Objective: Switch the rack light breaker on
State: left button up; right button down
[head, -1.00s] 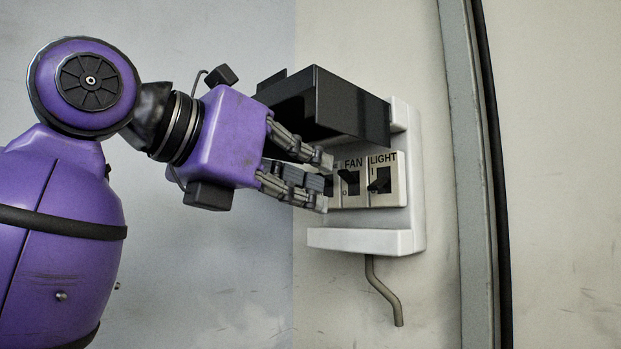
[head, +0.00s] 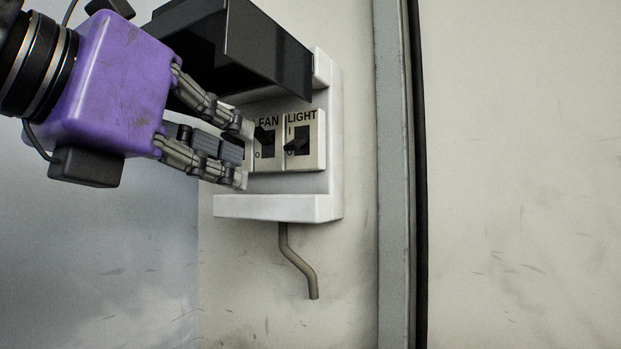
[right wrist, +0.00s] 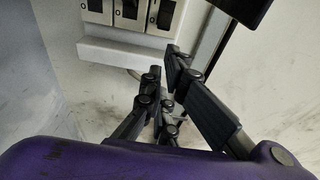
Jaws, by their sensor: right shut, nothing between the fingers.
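The rack light breaker (head: 300,141), marked LIGHT, is the right-hand switch on the panel. Its black lever sits low, near the O end, with the I mark showing above. The fan breaker (head: 264,142) beside it has its lever at the upper end. My right gripper (head: 241,156) is shut and empty at the panel's left part, left of the fan breaker, its fingers hiding what lies behind them. In the right wrist view my fingers (right wrist: 165,78) are below the panel's ledge, apart from the switches (right wrist: 130,10) at the top edge. My left gripper is not in view.
A dark hood (head: 235,45) juts out above the switches. A white ledge (head: 275,207) runs under them, with a bent grey pipe (head: 298,262) below. A grey upright post (head: 392,180) stands to the right. The wall between panel and post is clear.

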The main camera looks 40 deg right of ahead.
aim_at(295, 144)
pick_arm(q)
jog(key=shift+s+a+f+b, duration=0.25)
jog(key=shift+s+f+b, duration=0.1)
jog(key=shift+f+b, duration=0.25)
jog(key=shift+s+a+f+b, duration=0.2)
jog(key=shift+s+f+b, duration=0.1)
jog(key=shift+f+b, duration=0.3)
pick_arm(e)
jog(key=x, duration=1)
jog(key=shift+f, duration=0.1)
